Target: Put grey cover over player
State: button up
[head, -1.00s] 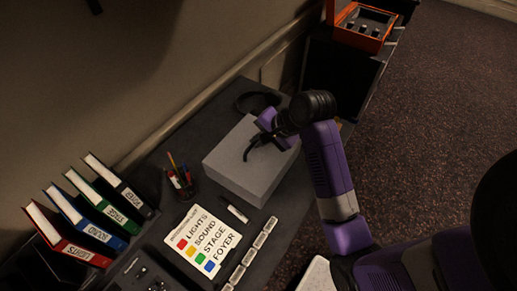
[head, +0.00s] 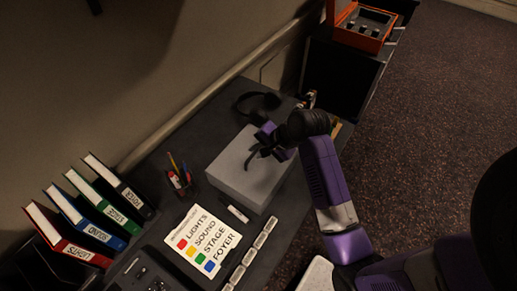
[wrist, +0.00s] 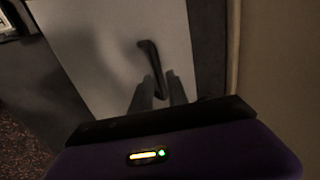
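The grey cover (head: 238,164) is a plain grey box with a dark handle on top, sitting on the desk. In the wrist view, its pale top (wrist: 105,42) fills the left and middle, and the bent black handle (wrist: 150,62) shows. My gripper (head: 264,156) is just above the cover's top at the handle. Its two fingers (wrist: 158,95) look spread apart, with the handle's near end between them.
Several binders (head: 95,210) stand left. An orange case (head: 362,26) is at the back right.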

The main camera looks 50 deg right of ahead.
jog(key=shift+o, duration=0.6)
